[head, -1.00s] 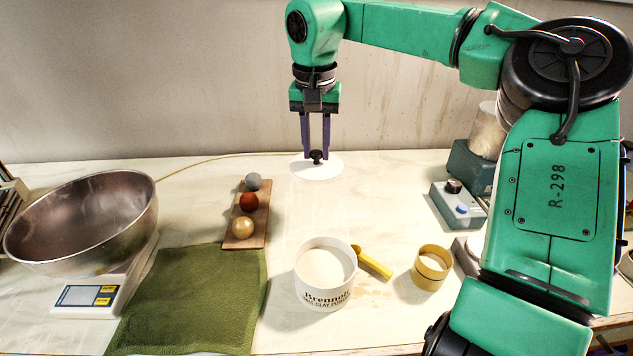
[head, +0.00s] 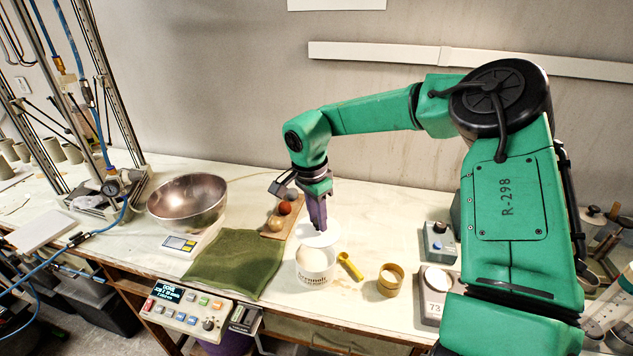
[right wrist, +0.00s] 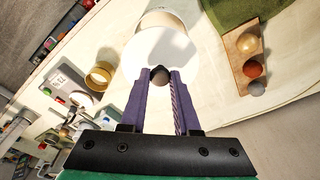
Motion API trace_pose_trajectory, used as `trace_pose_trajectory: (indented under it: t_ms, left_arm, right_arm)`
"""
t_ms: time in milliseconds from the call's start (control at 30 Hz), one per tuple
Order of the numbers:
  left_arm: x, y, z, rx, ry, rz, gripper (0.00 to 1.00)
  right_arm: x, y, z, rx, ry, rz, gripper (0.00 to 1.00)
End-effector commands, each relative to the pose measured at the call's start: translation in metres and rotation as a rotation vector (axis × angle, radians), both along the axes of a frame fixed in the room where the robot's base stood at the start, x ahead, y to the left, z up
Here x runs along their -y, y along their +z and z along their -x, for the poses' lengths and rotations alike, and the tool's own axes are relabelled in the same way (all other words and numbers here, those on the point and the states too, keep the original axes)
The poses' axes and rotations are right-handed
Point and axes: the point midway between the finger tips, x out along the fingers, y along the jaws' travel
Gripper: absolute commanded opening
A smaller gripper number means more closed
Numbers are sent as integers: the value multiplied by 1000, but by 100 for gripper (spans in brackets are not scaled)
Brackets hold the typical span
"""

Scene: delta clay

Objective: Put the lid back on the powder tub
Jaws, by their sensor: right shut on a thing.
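The powder tub (head: 313,278) is white with dark lettering and stands open on the worktable, pale powder showing inside. My right gripper (head: 320,227) is shut on the black knob (right wrist: 158,76) of the white round lid (head: 328,239). The lid is held roughly flat, behind and a little right of the tub's opening, overlapping its back rim in the head view. In the right wrist view the lid (right wrist: 150,52) covers part of the tub (right wrist: 163,20). The exact gap between lid and tub cannot be told. My left gripper is not in view.
A yellow scoop (head: 349,266) lies right of the tub, with a yellow ring-shaped container (head: 389,281) beyond it. Left are a green cloth (head: 236,262), a board with several balls (head: 274,224) and a metal bowl (head: 187,201) on a scale. A control box (head: 439,243) stands right.

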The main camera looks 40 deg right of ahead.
Motion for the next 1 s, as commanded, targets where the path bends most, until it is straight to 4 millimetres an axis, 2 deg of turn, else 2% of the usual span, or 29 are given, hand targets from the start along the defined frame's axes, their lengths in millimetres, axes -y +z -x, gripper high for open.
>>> trace_pose_trajectory:
  t_ms: [33, 67, 300, 400, 567, 700, 833, 1000]
  left_arm:
    - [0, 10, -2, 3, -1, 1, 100]
    - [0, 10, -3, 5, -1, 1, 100]
    - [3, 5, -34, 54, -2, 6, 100]
    - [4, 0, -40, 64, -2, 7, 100]
    - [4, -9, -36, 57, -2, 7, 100]
    - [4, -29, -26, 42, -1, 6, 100]
    - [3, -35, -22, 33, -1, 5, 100]
    - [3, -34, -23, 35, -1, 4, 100]
  right_arm:
    - [0, 3, 2, -2, -24, -2, 0]
    - [-1, 0, 3, 0, -36, -2, 0]
    - [-1, -16, 4, 1, -52, -3, 0]
    - [-1, -27, 4, 1, -52, -3, 0]
    - [-1, -47, 3, 1, -51, -3, 0]
    - [-1, -65, 3, 3, -51, -3, 0]
    - [-1, -70, 3, 3, -51, -3, 0]
    - [-1, -69, 3, 3, -51, -3, 0]
